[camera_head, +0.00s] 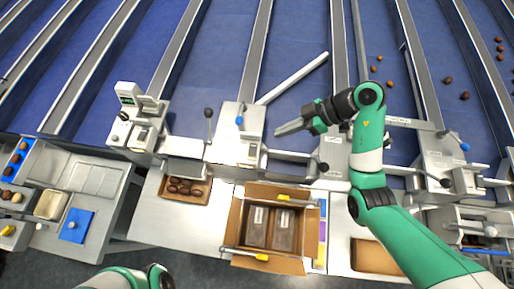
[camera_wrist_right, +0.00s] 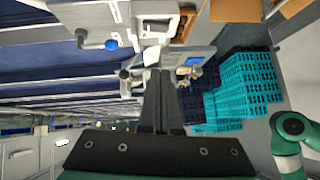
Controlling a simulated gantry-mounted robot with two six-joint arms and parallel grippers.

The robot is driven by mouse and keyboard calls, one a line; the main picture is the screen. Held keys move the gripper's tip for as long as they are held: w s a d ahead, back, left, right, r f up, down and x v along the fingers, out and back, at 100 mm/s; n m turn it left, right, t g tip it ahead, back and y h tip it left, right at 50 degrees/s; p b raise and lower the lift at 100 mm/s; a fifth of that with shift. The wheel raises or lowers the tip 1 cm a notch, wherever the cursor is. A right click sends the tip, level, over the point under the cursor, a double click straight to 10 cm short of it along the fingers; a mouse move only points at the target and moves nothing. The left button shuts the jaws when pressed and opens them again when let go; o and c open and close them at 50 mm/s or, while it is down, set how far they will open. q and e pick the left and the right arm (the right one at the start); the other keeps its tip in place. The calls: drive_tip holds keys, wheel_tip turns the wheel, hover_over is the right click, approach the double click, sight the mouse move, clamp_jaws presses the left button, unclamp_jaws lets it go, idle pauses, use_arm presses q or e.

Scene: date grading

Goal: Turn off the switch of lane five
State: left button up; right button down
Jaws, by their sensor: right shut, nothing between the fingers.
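My right gripper (camera_head: 280,132) is shut and empty, held above the lane ends in the head view, its fingers pointing left. Its fingers also show in the wrist view (camera_wrist_right: 160,80). Left of the fingertips is a metal control box (camera_head: 228,148) with a blue knob (camera_head: 239,121) and a black-knobbed lever (camera_head: 208,112). A similar box (camera_head: 437,160) with a blue knob (camera_head: 465,147) stands right of my arm. Which switch belongs to lane five cannot be read. My left arm shows only at the bottom edge; its gripper is out of view.
A white angled bar (camera_head: 292,79) lies across a blue lane near the gripper. Below stand an open cardboard box (camera_head: 312,236) and a tray of dates (camera_head: 203,198). A scale (camera_head: 128,100) stands at the left. The wrist view shows turquoise crates (camera_wrist_right: 240,90).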

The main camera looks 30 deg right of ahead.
drive_tip(key=b, duration=0.2)
hover_over(253, 150)
drive_tip(key=s+d, duration=0.1)
drive_tip(key=f, duration=0.7)
drive_tip(key=shift+d, duration=0.2)
drive_tip(key=f, duration=0.4)
drive_tip(key=shift+s+a, duration=0.2)
drive_tip(key=shift+a, duration=0.1)
use_arm(q)
wheel_tip(253, 150, down, 2)
drive_tip(key=shift+f, duration=0.25)
